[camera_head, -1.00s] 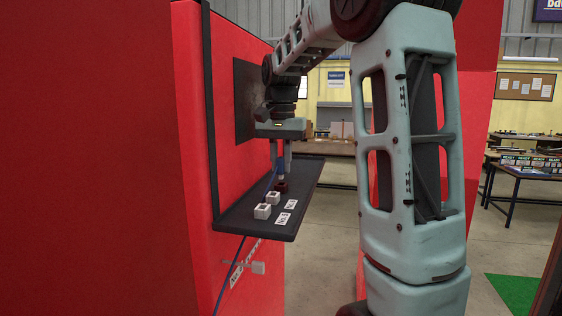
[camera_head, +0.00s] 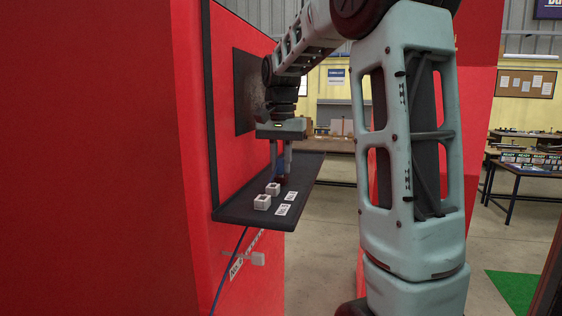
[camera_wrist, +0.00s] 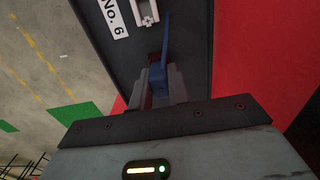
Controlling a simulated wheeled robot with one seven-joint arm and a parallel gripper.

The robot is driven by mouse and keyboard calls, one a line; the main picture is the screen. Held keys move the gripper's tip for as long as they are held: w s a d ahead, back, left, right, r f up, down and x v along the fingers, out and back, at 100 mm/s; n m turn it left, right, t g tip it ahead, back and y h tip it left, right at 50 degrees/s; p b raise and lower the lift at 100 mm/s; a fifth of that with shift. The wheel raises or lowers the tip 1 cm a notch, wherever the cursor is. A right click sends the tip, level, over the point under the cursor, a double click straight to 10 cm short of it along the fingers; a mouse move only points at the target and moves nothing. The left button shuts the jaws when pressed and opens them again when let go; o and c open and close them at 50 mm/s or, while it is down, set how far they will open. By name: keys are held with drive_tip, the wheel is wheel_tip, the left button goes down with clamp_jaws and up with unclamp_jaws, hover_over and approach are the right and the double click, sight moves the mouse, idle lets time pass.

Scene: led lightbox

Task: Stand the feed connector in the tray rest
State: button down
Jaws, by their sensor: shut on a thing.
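My gripper (camera_head: 281,173) points down over the dark shelf tray (camera_head: 240,212). It is shut on the feed connector (camera_head: 281,180), whose dark red lower part shows between the fingertips, close to the tray top; whether it touches the tray I cannot tell. In the wrist view, the blue part of the connector (camera_wrist: 157,75) sits between the fingers, with a blue cable leading away. Two white square rests stand on the tray: a nearer one (camera_head: 262,202) and a farther one (camera_head: 273,188). The connector is beyond both. A rest (camera_wrist: 143,10) also shows in the wrist view.
White labels (camera_head: 283,210) lie beside the rests; one in the wrist view reads No. 6 (camera_wrist: 115,20). The tray is fixed to a red wall (camera_head: 190,110) on the left. A blue cable (camera_head: 232,262) hangs below the tray.

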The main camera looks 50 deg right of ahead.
drive_tip(key=c, duration=1.3)
unclamp_jaws()
drive_tip(key=shift+o, duration=0.2)
wheel_tip(320, 180, up, 8)
drive_tip(key=p, duration=0.7)
drive_tip(key=shift+s, duration=0.1)
